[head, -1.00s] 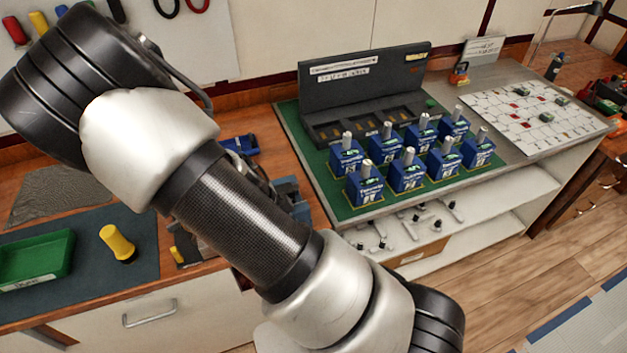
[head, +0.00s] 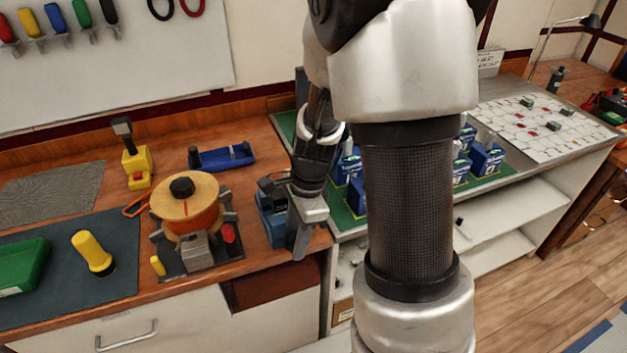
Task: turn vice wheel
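A blue vice-like tool with dark jaws (head: 271,214) stands at the front edge of the wooden bench, just left of my gripper and partly hidden by it. I cannot make out its wheel. My gripper (head: 301,246) points down beside the tool's right side, at the bench's front edge. I cannot tell whether they touch. The fingers show side-on, so their opening is not clear. A round wooden disc with a black hub and red mark (head: 184,204) sits on an orange drum on a dark base further left.
A yellow-handled tool (head: 93,253) and green tray (head: 22,266) lie on a dark mat at left. A yellow stand (head: 137,166) and blue holder (head: 221,157) are behind the disc. Blue boxes (head: 487,158) stand on a green mat, partly behind my arm.

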